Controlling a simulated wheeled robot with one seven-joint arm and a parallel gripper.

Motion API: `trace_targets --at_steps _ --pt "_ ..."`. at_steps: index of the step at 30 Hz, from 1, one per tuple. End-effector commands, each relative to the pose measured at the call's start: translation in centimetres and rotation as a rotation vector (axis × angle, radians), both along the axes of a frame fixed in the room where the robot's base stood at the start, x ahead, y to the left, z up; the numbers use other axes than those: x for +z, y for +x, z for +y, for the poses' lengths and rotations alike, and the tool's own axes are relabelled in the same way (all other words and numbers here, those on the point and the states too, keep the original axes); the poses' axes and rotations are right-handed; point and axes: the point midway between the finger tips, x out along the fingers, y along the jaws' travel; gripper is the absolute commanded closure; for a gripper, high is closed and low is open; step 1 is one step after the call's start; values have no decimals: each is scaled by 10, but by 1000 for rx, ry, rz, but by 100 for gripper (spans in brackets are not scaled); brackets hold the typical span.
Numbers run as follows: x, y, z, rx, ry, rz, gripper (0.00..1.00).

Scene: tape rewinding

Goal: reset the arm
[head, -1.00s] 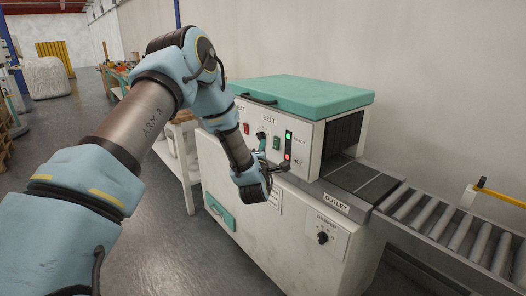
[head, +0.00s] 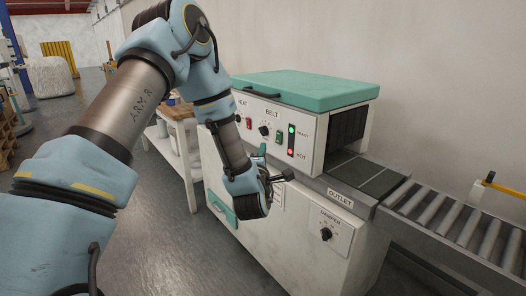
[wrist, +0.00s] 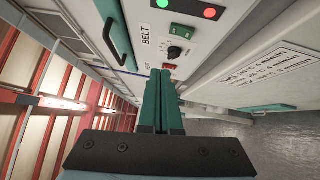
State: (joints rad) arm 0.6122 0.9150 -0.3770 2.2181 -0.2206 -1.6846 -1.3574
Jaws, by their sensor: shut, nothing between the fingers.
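My arm reaches from the lower left across the head view. My gripper (head: 278,178) is in front of the white machine's front panel, below its switches. In the wrist view my gripper (wrist: 166,72) shows two green fingers pressed together with nothing between them. The white machine (head: 275,235) has a teal lid (head: 305,90). Its panel carries a belt knob (head: 264,129), a green switch (head: 279,137), a red switch (head: 249,123), a lit green lamp (head: 292,129) and a lit red lamp (head: 291,152). The knob also shows in the wrist view (wrist: 174,52), apart from the fingers.
A roller conveyor (head: 455,225) runs from the machine's outlet to the right. A damper knob (head: 326,233) is low on the front. A wooden-topped table (head: 182,114) stands behind my arm. Floor to the machine's left (head: 165,235) is open.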

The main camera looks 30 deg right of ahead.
Motion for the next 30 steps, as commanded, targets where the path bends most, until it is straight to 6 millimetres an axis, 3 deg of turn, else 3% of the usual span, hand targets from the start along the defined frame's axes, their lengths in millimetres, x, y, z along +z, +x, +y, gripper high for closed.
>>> trace_targets --at_steps 11,16,23,26,30 --pt "2 4 3 1 27 0 100" --pt "6 29 28 -7 256 15 100" --pt "5 56 117 -73 781 89 100" --pt "4 52 168 -130 995 145 100" --pt "7 30 244 -243 1259 246 100"
